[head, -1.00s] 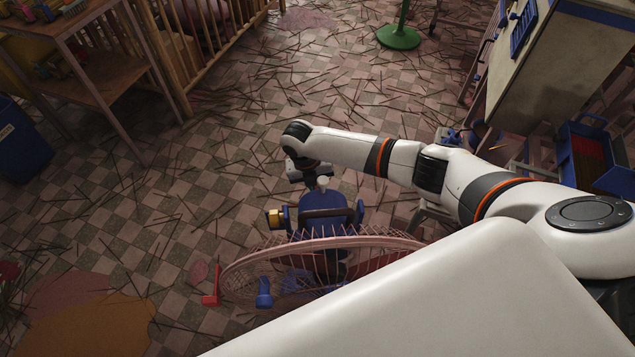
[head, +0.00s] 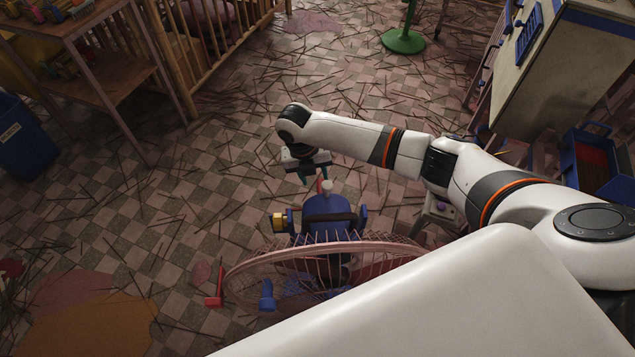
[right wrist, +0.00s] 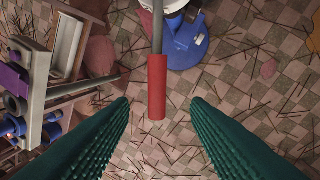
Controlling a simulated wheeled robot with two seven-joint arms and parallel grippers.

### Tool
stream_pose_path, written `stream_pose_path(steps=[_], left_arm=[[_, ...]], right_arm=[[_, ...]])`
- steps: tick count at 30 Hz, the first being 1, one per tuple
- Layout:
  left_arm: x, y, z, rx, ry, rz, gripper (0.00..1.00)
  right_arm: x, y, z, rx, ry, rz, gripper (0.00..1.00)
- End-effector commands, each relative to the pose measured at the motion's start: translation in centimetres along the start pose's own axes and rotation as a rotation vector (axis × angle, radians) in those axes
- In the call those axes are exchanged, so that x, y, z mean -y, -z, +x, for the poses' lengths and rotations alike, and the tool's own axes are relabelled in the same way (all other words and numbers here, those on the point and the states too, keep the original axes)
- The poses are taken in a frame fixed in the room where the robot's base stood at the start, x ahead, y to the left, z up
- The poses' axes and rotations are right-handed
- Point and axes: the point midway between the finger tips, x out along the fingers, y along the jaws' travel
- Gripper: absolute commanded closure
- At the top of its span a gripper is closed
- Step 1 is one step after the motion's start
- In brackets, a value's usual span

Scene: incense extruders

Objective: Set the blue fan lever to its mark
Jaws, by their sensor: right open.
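The blue fan (head: 328,208), with a round wire cage (head: 240,262), stands on the floor at the lower middle of the head view. In the right wrist view, a lever with a grey rod and a red grip (right wrist: 157,85) points down from the fan's blue body (right wrist: 185,42). My right gripper (head: 315,174) is open at the far side of the fan, close to its top. In the right wrist view, its green ribbed fingers (right wrist: 158,108) lie on either side of the red grip's end, with gaps on both sides. I cannot make out the mark. My left gripper is not in view.
A wooden shelf table (head: 95,75) and a blue bin (head: 22,145) stand at the left. A green round base (head: 403,41) is at the back. A cabinet (head: 560,75) and a blue crate (head: 590,160) stand at the right. Thin sticks litter the checkered floor.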

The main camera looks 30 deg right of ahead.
Motion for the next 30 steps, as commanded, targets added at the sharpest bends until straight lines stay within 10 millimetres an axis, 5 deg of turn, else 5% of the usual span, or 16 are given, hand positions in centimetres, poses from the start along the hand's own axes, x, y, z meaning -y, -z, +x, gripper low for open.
stream_pose_path(steps=[9, 30], left_arm=[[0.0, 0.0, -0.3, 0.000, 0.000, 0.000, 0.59], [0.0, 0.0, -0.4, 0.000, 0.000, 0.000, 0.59]], right_arm=[[0.1, 0.1, -5.1, -0.001, 0.001, -0.001, 0.57], [0.2, 0.0, -5.8, -0.002, 0.001, -0.004, 0.57]])
